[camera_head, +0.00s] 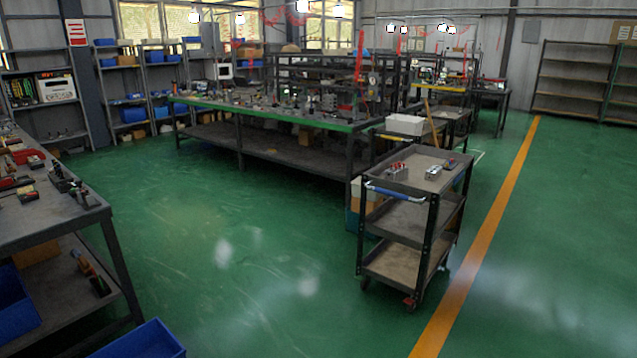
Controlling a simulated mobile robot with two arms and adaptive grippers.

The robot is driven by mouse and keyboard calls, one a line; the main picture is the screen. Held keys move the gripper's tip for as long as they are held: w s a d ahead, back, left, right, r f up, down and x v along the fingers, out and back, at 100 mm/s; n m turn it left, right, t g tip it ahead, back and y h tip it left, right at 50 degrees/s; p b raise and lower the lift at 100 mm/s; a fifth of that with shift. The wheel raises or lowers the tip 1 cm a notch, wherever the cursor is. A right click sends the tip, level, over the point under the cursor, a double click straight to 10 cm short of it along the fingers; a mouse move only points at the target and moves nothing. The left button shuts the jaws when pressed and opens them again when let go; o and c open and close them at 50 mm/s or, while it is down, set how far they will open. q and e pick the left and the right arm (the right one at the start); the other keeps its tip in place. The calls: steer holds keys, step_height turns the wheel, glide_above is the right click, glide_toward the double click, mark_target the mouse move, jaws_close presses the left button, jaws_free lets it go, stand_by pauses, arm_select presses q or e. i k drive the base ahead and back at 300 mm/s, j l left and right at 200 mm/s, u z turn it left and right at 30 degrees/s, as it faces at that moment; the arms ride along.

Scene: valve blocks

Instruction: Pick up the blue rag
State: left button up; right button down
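I cannot make out a blue rag in the head view. A dark three-shelf cart (412,158) stands on the green floor right of the middle. A blue bar (395,191), apparently its handle, runs along the cart's near left edge. On the cart's top lie a metal valve block with red parts (397,171) and a second small metal block (433,173). Neither of my grippers shows in the view.
A workbench with tools (60,215) stands close at left, with blue bins (147,340) near it. A long green-edged bench (275,121) crosses the back. Open green floor (230,260) lies between them and the cart. An orange line (490,229) runs right of the cart.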

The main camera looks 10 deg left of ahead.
mark_target(74, 253)
steer(key=i+l+z, duration=0.4)
steer(key=i+z, duration=0.5)
steer(key=i, duration=0.2)
steer(key=i+u, duration=0.45)
steer(key=i+l+u, duration=0.25)
steer(key=i+u, duration=0.15)
steer(key=i, duration=0.3)
steer(key=i+j+u, duration=0.2)
steer(key=u, duration=0.25)
steer(key=i+u, duration=0.85)
steer(key=i+l+u, duration=0.1)
steer(key=i+u, duration=0.3)
steer(key=i+j, duration=0.1)
steer(key=i, duration=0.9)
steer(key=i+j, duration=0.1)
steer(key=i, duration=0.85)
steer(key=i+u, duration=0.15)
steer(key=i, duration=0.55)
steer(key=i+u, duration=0.15)
steer(key=i, duration=0.55)
steer(key=i+l+u, duration=0.1)
steer(key=i, duration=0.55)
steer(key=i+u, duration=0.4)
steer(key=i+l+u, duration=0.15)
steer(key=u, duration=0.3)
steer(key=i+l+u, duration=0.6)
steer(key=u, duration=0.2)
steer(key=i+l, duration=0.05)
steer(key=i, duration=0.05)
